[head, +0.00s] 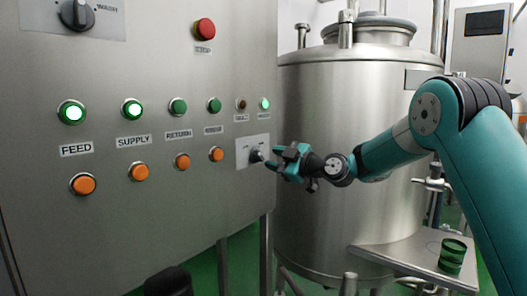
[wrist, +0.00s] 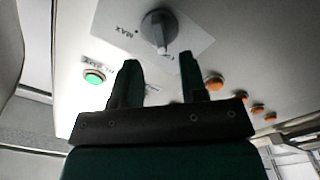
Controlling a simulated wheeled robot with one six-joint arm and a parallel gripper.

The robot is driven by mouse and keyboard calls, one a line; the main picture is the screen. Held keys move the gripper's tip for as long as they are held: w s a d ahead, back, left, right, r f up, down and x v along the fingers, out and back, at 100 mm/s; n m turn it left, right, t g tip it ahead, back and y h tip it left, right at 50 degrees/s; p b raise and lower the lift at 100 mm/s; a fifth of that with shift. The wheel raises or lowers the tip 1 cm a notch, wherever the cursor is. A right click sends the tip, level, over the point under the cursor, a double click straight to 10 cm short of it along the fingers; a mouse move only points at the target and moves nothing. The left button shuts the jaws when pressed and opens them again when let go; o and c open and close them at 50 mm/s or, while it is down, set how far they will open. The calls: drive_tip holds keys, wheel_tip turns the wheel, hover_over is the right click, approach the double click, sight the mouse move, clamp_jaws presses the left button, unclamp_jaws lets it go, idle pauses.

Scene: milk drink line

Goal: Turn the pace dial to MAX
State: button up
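The pace dial (head: 256,155) is a small dark knob on a pale plate (head: 243,157) at the panel's lower right. In the wrist view the dial (wrist: 158,32) has a raised grip bar running roughly up and down the picture. The MAX label (wrist: 125,31) shows upside down to its left, and the bar does not point at it. My gripper (head: 275,160) is just right of the dial, facing it. In the wrist view my gripper (wrist: 159,62) has its two fingers apart with nothing between them. The dial shows beyond the fingertips; I cannot tell the exact gap.
The steel panel carries orange buttons (head: 182,161), lit green lamps (head: 132,109), a red button (head: 204,29) and a large dark rotary switch (head: 77,14). A steel tank (head: 335,120) stands behind my arm. A green-banded container (head: 452,254) sits on a steel shelf (head: 385,258).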

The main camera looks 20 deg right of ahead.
sight(261, 156)
drive_tip(key=shift+p+x, duration=0.45)
drive_tip(key=shift+x, duration=1.85)
drive_tip(key=shift+c, duration=0.4)
clamp_jaws()
